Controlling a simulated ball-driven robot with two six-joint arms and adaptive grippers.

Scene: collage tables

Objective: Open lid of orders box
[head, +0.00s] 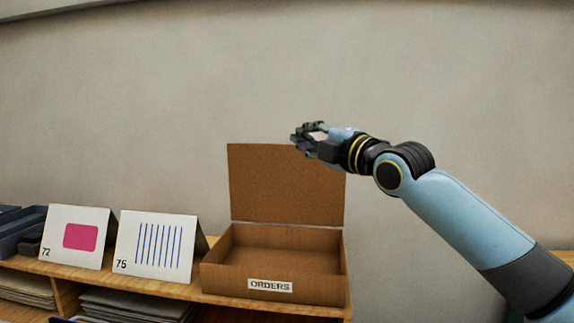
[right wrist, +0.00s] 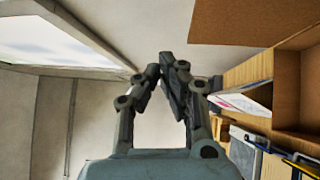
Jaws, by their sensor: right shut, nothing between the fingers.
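The brown orders box (head: 222,278) sits on the wooden shelf top with an ORDERS label on its front. Its lid (head: 285,185) stands upright at the back, and the inside that shows looks empty. My right gripper (head: 297,137) is at the lid's top edge, toward its right side, and overlaps it in the head view. Whether it touches the lid I cannot tell. In the right wrist view the fingers (right wrist: 166,62) are closed together with nothing between them. There the lid (right wrist: 245,22) shows at the upper right and the box (right wrist: 298,92) at the right edge. My left gripper is not visible.
Left of the box stand a card with blue stripes (head: 157,245) and a card with a pink shape (head: 77,237). Dark trays (head: 20,230) are at the far left. Paper stacks (head: 135,305) lie below the wooden top (head: 185,290). A plain wall is behind.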

